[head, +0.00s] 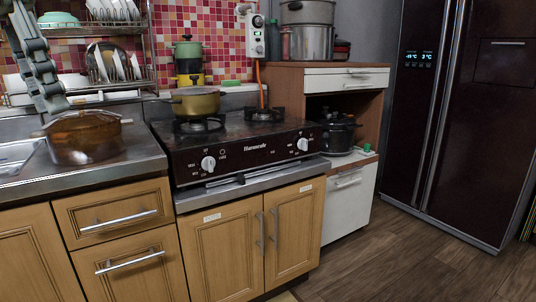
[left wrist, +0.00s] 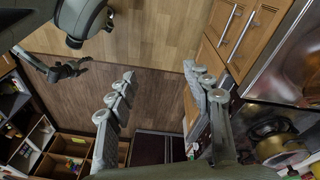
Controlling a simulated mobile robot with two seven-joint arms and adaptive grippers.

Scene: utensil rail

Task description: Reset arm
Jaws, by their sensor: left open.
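My left gripper (head: 48,92) hangs at the upper left of the head view, in front of the dish rack and above a brown glass pot (head: 84,137). It is open, with nothing between its fingers. In the left wrist view its two grey fingers (left wrist: 160,95) stand wide apart, with only floor and a dark appliance beyond them. A dark, jointed shape (left wrist: 65,70) at the left of the wrist view may be my right gripper; it is too small and dim to tell its state. The head view does not show my right gripper.
A gas stove (head: 250,150) carries an olive pot (head: 195,102). A wire dish rack (head: 122,70) stands behind the sink counter. A black cooker (head: 340,133) sits in a side cabinet. A dark fridge (head: 465,110) stands at right. The wooden floor (head: 420,260) in front is clear.

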